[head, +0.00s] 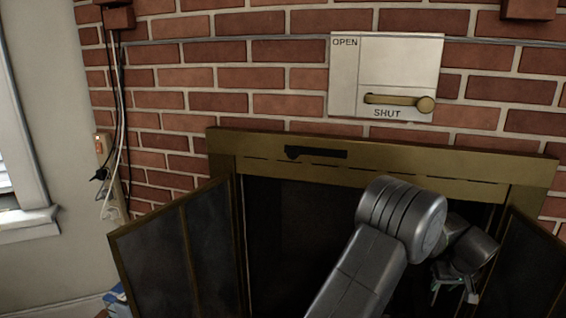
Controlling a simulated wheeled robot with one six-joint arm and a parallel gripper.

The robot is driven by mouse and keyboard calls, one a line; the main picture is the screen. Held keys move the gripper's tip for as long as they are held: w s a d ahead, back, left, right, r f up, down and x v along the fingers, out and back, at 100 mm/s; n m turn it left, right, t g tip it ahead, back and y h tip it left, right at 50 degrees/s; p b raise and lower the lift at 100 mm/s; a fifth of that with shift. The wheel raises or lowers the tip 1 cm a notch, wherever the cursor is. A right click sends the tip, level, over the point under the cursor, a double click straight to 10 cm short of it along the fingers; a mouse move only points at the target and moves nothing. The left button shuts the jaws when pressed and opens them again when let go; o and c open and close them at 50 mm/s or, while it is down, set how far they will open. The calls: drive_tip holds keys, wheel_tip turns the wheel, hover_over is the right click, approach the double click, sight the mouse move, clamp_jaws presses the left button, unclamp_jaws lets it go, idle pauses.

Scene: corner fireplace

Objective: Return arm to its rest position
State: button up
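My grey arm rises from the bottom edge in the head view, bends at a round joint and reaches down to the right. My gripper (455,290) is small and dark at its end, in front of the dark firebox opening. Its fingers are partly hidden and too small to tell whether they are open or shut. Bits of green show at it. No held object can be made out.
The brass-framed fireplace (235,140) has its left glass door (150,255) and right glass door (525,260) swung open, flanking my arm. Above, a white OPEN/SHUT plate (390,60) has its brass lever (395,100) level, just above SHUT. Cords (119,120) hang at left.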

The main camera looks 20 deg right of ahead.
sight(436, 292)
drive_tip(key=b+x, duration=0.1)
drive_tip(key=x, duration=0.4)
drive_tip(key=shift+w+f, duration=0.15)
drive_tip(key=shift+f, duration=0.15)
drive_tip(key=shift+w+a, duration=0.1)
drive_tip(key=shift+w, duration=0.05)
drive_tip(key=shift+w+a, duration=0.15)
drive_tip(key=shift+a, duration=0.1)
drive_tip(key=shift+r, duration=0.1)
